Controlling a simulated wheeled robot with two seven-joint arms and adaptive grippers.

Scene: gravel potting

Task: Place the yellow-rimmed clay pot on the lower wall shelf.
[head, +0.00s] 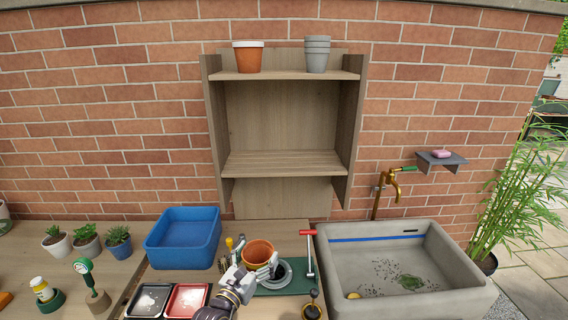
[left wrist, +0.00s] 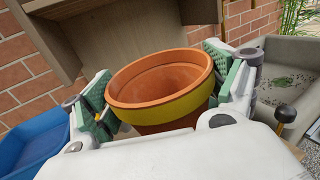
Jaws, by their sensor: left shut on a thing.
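The yellow-rimmed clay pot (left wrist: 165,88) is orange terracotta with a yellow band on its rim. It also shows in the head view (head: 257,250), above the bench in front of the wall shelf. My left gripper (head: 257,268) is shut on it, with green pads (left wrist: 228,72) at both sides of the pot in the left wrist view. The pot looks empty and is tilted in the wrist view. The lower wall shelf (head: 283,163) is bare and lies above and behind the pot. My right gripper is not in view.
The upper shelf (head: 285,75) holds a white-rimmed terracotta pot (head: 248,58) and stacked grey pots (head: 317,55). A blue bin (head: 183,236) stands left of the held pot. A red-handled tool (head: 309,250) and the stone sink (head: 400,270) are to the right.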

